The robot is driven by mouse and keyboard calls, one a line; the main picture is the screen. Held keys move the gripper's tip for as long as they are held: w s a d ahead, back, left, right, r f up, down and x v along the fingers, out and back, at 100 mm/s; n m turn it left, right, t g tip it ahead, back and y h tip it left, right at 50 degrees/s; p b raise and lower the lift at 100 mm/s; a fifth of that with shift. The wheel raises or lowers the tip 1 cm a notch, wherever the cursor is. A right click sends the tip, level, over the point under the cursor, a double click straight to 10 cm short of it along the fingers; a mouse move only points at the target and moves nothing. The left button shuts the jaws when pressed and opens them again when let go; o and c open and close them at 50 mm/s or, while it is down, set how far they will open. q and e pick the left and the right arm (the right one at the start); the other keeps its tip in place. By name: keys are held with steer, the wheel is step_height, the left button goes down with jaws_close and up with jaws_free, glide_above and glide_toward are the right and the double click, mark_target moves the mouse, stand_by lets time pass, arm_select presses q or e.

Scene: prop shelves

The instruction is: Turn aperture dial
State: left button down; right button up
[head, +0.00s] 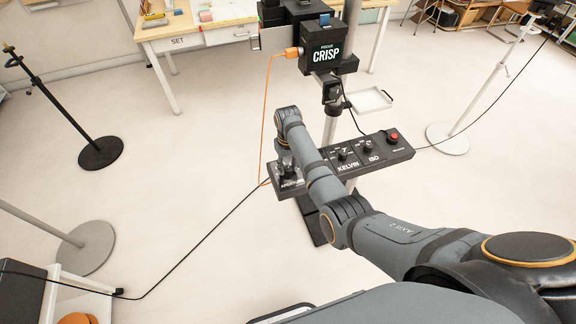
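A long dark control panel (322,172) is mounted at an angle on a camera stand. It carries labelled dials: aperture at its left end, then the Kelvin dial (343,153) and the ISO dial (367,147). A red button (393,137) is at its right end. My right arm reaches in from the lower right, and my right gripper (287,168) points down at the aperture end. The gripper covers the aperture dial, so I cannot tell whether its fingers are open or closed on it. My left gripper is not in view.
A camera box marked CRISP (322,55) stands above the panel, with an orange cable (265,110) hanging left of it. A black cable (205,235) crosses the floor. A table (200,30) is behind; a black-based stand (100,152) is left. Open floor lies between.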

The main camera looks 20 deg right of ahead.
mark_target(288, 168)
steer(key=shift+o, duration=1.3)
steer(key=shift+r, duration=0.1)
step_height(288, 168, up, 12)
